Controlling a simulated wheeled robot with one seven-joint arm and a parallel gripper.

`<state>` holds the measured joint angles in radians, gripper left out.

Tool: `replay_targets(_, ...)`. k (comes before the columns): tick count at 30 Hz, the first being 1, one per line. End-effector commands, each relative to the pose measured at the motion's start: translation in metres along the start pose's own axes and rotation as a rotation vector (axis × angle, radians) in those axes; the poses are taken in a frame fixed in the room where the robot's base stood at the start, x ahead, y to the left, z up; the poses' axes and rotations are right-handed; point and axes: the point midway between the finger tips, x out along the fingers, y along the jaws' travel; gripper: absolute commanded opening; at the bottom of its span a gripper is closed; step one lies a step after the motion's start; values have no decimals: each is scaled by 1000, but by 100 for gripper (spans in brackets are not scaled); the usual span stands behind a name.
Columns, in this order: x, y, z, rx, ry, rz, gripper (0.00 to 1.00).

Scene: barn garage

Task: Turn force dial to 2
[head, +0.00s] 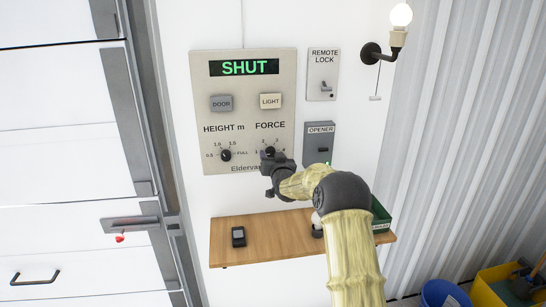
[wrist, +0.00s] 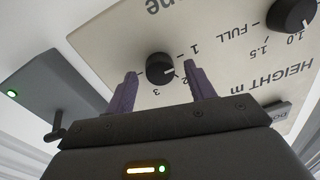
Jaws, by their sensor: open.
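The force dial (wrist: 160,66) is a round black knob on the cream control panel (head: 283,85). In the wrist view the panel appears upside down. The dial's white mark points right, seemingly between the printed 1 and 2; the exact setting is hard to tell. My gripper (wrist: 160,73) is open, its two purple fingers on either side of the dial in that view. I cannot tell whether they touch it. In the head view my gripper (head: 270,160) is just below the dial (head: 270,151) and partly covers it.
The height dial (head: 226,155) is left of the force dial, below the door button (head: 221,103) and light button (head: 270,101). The display (head: 244,67) reads SHUT. The opener box (head: 319,143) is close on the right. A wooden shelf (head: 270,238) lies below, holding a small black device (head: 238,236).

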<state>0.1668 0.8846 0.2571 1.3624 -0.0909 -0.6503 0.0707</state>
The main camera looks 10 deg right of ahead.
Motion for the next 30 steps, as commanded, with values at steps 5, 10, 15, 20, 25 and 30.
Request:
replay_targets(5, 0, 0, 0, 0, 0, 0, 29)
replay_targets(10, 0, 0, 0, 0, 0, 0, 10)
replay_targets(15, 0, 0, 0, 9, 1, 0, 10)
replay_targets(20, 0, 0, 2, 44, 4, -1, 10)
replay_targets(25, 0, 2, 3, 119, 10, -1, 10)
replay_targets(30, 0, 2, 6, 237, 16, -3, 10)
